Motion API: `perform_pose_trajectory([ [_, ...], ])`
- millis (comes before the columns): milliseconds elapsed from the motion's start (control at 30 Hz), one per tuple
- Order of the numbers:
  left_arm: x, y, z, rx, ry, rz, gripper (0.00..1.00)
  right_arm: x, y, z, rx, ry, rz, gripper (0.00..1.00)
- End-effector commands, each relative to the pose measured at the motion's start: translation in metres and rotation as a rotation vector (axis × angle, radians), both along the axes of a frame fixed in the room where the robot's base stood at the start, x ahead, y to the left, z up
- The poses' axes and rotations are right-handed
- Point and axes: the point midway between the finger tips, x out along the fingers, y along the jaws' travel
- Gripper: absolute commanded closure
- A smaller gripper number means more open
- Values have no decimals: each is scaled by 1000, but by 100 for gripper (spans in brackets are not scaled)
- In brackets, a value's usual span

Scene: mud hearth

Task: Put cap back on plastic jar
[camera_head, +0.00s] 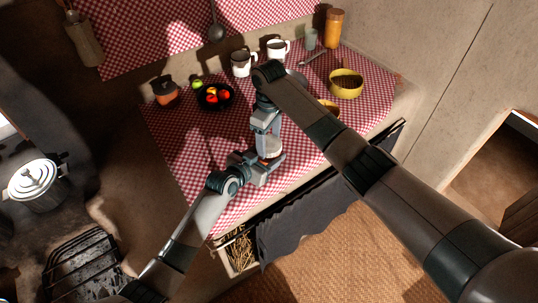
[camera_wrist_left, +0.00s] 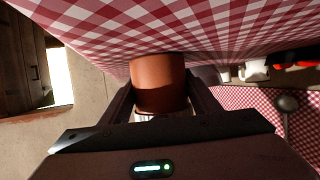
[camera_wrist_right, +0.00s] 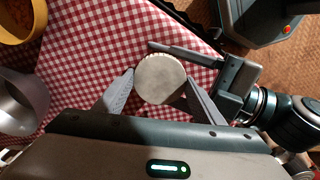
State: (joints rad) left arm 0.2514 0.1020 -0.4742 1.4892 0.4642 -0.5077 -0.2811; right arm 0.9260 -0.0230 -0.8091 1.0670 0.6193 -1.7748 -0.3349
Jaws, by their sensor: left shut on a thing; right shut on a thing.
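The plastic jar (camera_wrist_left: 158,82) shows in the left wrist view as an orange-brown cylinder between the fingers of my left gripper (camera_wrist_left: 158,100), which is shut on it. The jar is upright on or just above the checked cloth near the table's front edge. The cap (camera_wrist_right: 160,79) is a pale round disc with a ribbed edge. My right gripper (camera_wrist_right: 160,88) is shut on it from above. In the head view my right gripper (camera_head: 267,135) is directly above my left gripper (camera_head: 266,165). The cap hides the jar from the right wrist camera; I cannot tell whether it is seated.
A black bowl of red and yellow food (camera_head: 214,107), an orange pot (camera_head: 166,93) and white mugs (camera_head: 241,64) stand farther back. A yellow bowl (camera_head: 346,84) and a tall orange jar (camera_head: 333,30) are at the right. Checked cloth (camera_head: 185,150) is bare left of my grippers.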

Motion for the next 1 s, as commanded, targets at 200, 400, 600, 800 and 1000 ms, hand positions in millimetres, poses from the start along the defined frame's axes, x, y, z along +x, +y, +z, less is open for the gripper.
perform_pose_trajectory([
  [200, -1, 0, -1, 0, 1, -1, 100, 0, 1, 0, 2, 0, -355, 64],
  [400, -1, 0, 0, 0, 1, -1, 100, 1, 0, 0, 1, -2, -352, 28],
  [600, 0, 0, 0, 0, 1, -1, 100, 0, 0, 0, 0, -2, -350, 15],
  [800, 0, 0, 0, 0, 1, -1, 100, 0, 0, 1, 0, -2, -349, 15],
  [1000, 0, 0, 0, 1, 1, 0, 100, 1, 0, 13, 1, -2, -349, 15],
])
